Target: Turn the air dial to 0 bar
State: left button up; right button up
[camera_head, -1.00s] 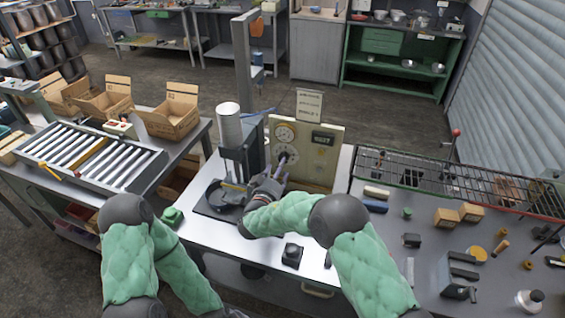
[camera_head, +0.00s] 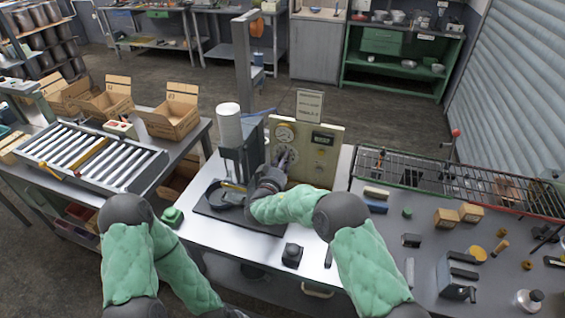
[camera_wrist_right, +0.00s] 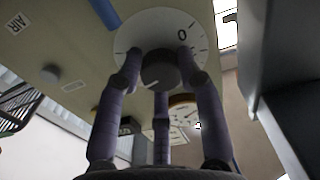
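The air dial is a dark round knob (camera_wrist_right: 160,70) on a white scale plate (camera_wrist_right: 124,38) with a printed 0 at its upper right in the right wrist view. A pale mark on the knob points to the lower left. In the head view the right gripper (camera_head: 283,160) is at the panel and partly covers the dial.
A press with a white cylinder (camera_head: 229,125) stands just left of the panel. A round gauge (camera_head: 285,133) sits above the dial. A wire rack (camera_head: 440,172) is to the right, with blocks and tools in front.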

jog(key=shift+f, duration=0.3)
